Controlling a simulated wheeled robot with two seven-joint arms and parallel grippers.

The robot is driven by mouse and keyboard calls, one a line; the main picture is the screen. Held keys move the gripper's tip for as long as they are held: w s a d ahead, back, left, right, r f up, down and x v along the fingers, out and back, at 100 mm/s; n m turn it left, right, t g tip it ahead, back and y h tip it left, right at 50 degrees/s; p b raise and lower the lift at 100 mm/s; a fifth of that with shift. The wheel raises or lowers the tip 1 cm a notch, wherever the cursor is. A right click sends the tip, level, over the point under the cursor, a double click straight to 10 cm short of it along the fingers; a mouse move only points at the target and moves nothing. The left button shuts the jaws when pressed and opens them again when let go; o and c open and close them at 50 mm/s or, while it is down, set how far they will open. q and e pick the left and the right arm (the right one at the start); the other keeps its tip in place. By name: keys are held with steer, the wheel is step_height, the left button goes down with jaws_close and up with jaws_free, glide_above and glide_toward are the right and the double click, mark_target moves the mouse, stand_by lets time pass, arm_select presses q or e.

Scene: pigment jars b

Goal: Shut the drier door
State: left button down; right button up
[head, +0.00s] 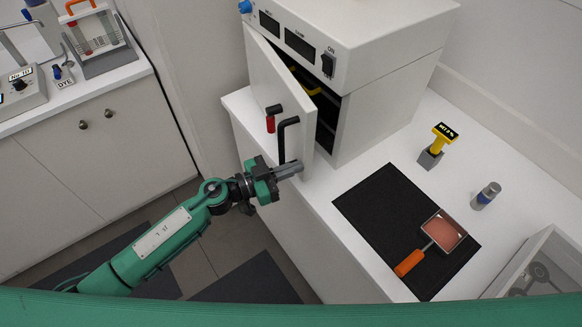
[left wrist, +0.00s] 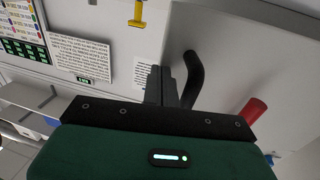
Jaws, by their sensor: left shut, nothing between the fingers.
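The drier (head: 360,50) is a white box on the counter with a control panel on its upper front. Its door (head: 270,90) is white, hinged at the left, and stands partly open, with the dark inside showing to its right. The door has a black bar handle (head: 286,140) and a red-ended latch (head: 270,122); the handle (left wrist: 192,80) and the red part (left wrist: 253,112) also show in the left wrist view. My left gripper (head: 290,171) is shut and empty by the lower end of the handle. I cannot tell whether it touches the door. My right gripper is not in view.
A black mat (head: 375,205) on the counter holds a square pan (head: 443,230) with an orange handle. A yellow-topped device (head: 436,148) and a small metal jar (head: 487,195) stand to its right. Another counter (head: 75,95) is at the left; floor lies between.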

mark_target(306, 162)
arm_select(q)
steer(key=d+p, duration=0.1)
steer(key=w+d+t+p, duration=0.1)
steer(key=d+r+n+p, duration=0.1)
steer(key=shift+w+d+y, duration=0.2)
steer(key=shift+w+y, duration=0.05)
steer(key=shift+y, duration=0.15)
steer(key=shift+t, duration=0.4)
steer(key=x, duration=0.2)
steer(key=p+x, duration=0.1)
steer(key=x, duration=0.2)
steer(key=shift+s+f, duration=0.15)
steer(key=shift+f, duration=0.1)
